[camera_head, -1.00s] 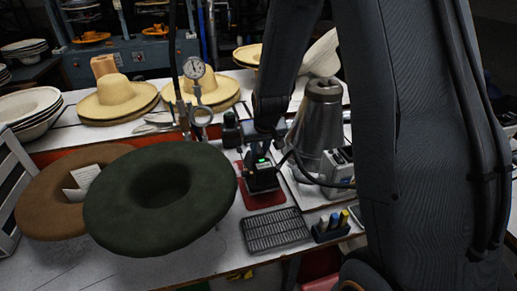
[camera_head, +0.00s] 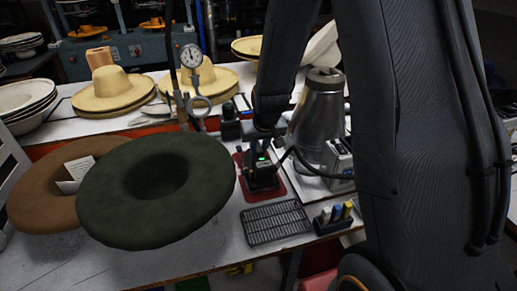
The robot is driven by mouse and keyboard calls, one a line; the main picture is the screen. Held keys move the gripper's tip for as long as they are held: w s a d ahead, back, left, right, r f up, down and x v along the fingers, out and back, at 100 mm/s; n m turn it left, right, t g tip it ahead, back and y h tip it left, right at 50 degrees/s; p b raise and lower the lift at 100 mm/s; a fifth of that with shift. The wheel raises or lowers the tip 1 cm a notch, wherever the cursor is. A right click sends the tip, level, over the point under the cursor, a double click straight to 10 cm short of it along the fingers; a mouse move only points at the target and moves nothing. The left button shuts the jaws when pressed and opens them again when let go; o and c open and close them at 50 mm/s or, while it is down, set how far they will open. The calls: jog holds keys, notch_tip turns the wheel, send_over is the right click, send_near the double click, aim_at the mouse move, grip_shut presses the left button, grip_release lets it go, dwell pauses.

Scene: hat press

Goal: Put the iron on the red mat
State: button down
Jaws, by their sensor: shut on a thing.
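The iron (camera_head: 263,178) is a small dark block-like shape low under the end of my arm, in the head view. The red mat (camera_head: 277,193) lies flat on the white table, and its red edges show around the iron. My gripper (camera_head: 262,160), with a small green light near it, is shut on the iron from above. The fingertips and most of the iron's outline are dark and hard to separate. The iron is over the mat; whether its base touches the mat I cannot tell.
A black wire rack (camera_head: 275,222) and a block with coloured sticks (camera_head: 334,217) lie in front of the mat. A steel cone-shaped vessel (camera_head: 318,110) stands right. A dark green hat (camera_head: 155,190) and a gauge stand (camera_head: 192,75) are left.

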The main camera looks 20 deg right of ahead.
jog(key=shift+w+f, duration=0.15)
dwell(0.5)
jog(key=c, duration=1.5)
grip_release()
jog(key=shift+o, duration=0.2)
jog(key=shift+s+f, duration=0.15)
jog(key=shift+s, duration=0.1)
jog(key=b+v, duration=0.1)
jog(key=v, duration=0.6)
jog(key=shift+w+b, duration=0.15)
jog(key=shift+b, duration=0.15)
jog(key=shift+s+r, duration=0.25)
jog(key=shift+r, duration=0.2)
jog(key=s+g, duration=0.3)
jog(key=s, duration=1.5)
jog(key=shift+f, duration=0.2)
